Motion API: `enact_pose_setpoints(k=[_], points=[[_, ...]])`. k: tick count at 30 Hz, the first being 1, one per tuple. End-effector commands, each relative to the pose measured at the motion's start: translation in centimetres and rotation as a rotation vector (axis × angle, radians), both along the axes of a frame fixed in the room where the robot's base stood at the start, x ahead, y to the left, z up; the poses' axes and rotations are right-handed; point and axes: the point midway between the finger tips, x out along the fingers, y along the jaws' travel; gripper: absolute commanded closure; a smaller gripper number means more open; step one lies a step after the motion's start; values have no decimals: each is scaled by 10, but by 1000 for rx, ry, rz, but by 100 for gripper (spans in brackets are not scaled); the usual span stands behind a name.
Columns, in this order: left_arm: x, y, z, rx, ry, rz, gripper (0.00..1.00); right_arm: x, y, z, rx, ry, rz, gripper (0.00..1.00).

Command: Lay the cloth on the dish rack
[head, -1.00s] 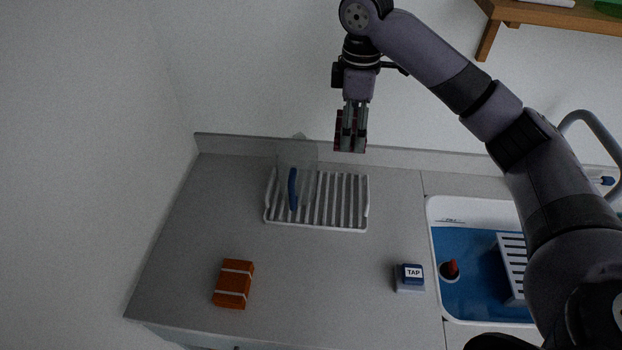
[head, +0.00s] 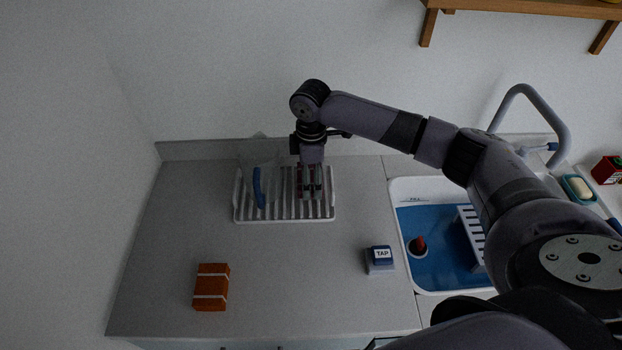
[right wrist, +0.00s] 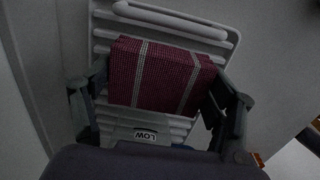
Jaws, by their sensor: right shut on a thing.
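The dark red cloth with pale stripes (right wrist: 160,77) is folded and sits between the fingers of my right gripper (right wrist: 160,98) in the right wrist view. In the head view my right gripper (head: 310,192) points down over the right half of the white dish rack (head: 285,216), shut on the cloth, which is mostly hidden by the fingers. The rack's slats (right wrist: 207,60) show behind the cloth in the right wrist view. I cannot tell whether the cloth touches the slats. My left gripper is out of view.
A clear vessel with a blue handle (head: 259,187) stands at the rack's left side, close to my gripper. The blue sink (head: 430,270) is at right.

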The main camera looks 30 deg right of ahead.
Motion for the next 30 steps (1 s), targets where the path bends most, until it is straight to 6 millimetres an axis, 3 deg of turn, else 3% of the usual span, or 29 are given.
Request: enact_pose_setpoints(k=[5, 16, 17, 25, 30], points=[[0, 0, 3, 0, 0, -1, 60, 0, 0, -20, 0, -1, 1, 45], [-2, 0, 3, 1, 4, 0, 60, 0, 1, -24, 0, -1, 1, 45], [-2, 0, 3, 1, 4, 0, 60, 0, 0, -23, 0, -1, 1, 20], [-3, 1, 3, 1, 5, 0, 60, 0, 0, -23, 0, -1, 1, 2], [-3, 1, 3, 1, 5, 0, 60, 0, 0, -23, 0, -1, 1, 1]])
